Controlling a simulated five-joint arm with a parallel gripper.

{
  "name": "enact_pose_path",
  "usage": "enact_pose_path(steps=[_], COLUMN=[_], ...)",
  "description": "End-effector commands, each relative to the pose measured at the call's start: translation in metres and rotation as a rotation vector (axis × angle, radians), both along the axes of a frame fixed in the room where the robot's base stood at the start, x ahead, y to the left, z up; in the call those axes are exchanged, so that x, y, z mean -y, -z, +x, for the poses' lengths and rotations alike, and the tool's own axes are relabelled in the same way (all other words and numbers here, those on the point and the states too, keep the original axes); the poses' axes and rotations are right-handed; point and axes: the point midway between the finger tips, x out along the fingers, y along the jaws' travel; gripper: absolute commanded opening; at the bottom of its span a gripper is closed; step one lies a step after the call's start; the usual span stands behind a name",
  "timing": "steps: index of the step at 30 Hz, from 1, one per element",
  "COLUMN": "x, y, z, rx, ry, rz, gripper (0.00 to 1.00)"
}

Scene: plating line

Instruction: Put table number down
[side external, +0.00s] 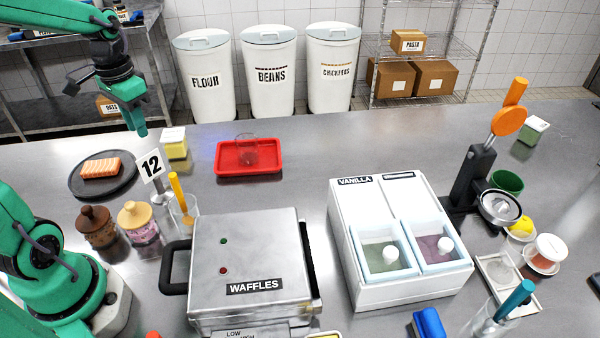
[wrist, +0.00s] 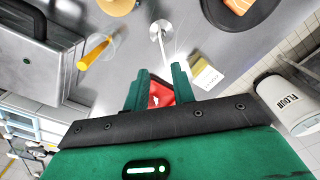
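A dark plate (side external: 76,187) with salmon lies left of the card, a yellow-labelled tub (side external: 174,143) behind it, and a red tray (side external: 222,170) with a glass to the right. Jars (side external: 95,226), a cup with a yellow tool (side external: 190,212) and the waffle maker (side external: 247,250) stand in front.

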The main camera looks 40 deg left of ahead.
Motion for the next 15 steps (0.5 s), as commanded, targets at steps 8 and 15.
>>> enact_pose_path(steps=[8,15], x=[0.036,0.079], y=[-0.021,-0.040], z=[-0.008,-0.025], rx=[0.109,0.256], ry=[0.007,0.008], rz=[0.035,0.047], gripper=[0.25,0.25])
